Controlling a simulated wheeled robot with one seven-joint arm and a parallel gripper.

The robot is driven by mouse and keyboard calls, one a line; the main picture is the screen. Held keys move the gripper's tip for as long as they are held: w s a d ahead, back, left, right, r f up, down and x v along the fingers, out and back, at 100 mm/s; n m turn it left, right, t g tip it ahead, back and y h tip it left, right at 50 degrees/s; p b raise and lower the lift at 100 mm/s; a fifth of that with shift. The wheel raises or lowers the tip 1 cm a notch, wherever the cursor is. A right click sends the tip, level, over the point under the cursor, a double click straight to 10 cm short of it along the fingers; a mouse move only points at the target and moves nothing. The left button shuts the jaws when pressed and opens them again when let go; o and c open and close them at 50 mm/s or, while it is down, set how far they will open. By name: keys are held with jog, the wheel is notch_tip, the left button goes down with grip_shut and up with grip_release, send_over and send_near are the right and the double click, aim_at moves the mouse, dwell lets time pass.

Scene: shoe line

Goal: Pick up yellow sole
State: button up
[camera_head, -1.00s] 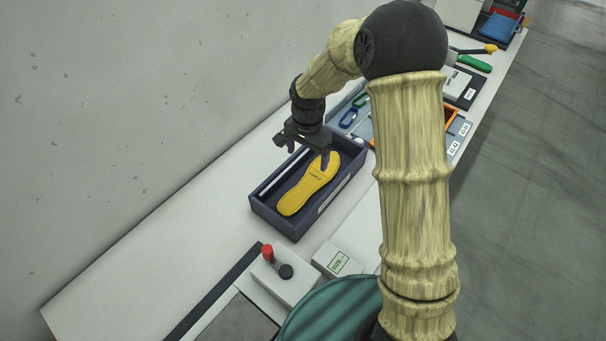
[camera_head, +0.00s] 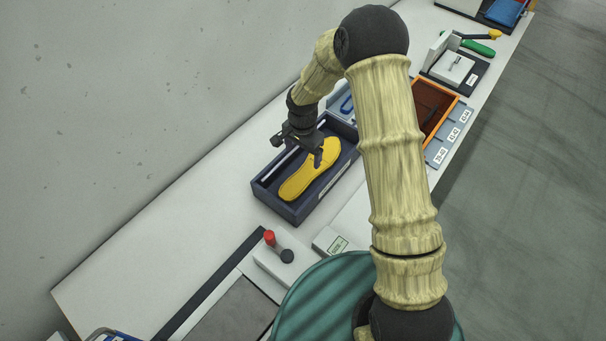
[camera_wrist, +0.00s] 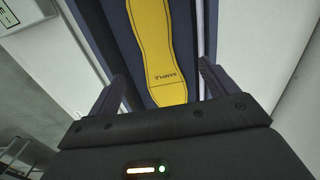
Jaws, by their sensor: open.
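The yellow sole (camera_head: 310,170) lies flat in a dark blue tray (camera_head: 296,212) on the white bench. In the wrist view the sole (camera_wrist: 154,45) carries the word SAMPLE and runs up out of the picture. My gripper (camera_head: 302,152) is over the far end of the tray, near the far end of the sole. In the wrist view my gripper (camera_wrist: 158,88) is open, with one finger on each side of the sole and nothing held. Height above the sole is hard to tell. My arm hides the tray's right far corner.
A thin white strip (camera_head: 279,166) lies along the tray's left side. A block with a red knob (camera_head: 269,238) and a small labelled box (camera_head: 330,242) stand nearer. An orange-rimmed bin (camera_head: 436,122) is beyond my arm. The bench left of the tray is clear.

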jog(key=p, duration=0.2)
send_over(304, 176)
notch_tip(304, 176, down, 4)
jog(key=shift+w+a+f, duration=0.1)
jog(key=shift+a+f, duration=0.05)
jog(key=shift+f, duration=0.1)
jog(key=shift+w+a+f, duration=0.1)
jog(key=shift+w+f, duration=0.05)
jog(key=shift+f, duration=0.3)
jog(key=shift+s+r, duration=0.1)
jog(key=shift+s, duration=0.1)
jog(key=shift+s+d+f+p, duration=0.1)
jog(key=shift+d+f+p, duration=0.1)
jog(key=shift+f+p, duration=1.3)
jog(key=shift+f, duration=1.15)
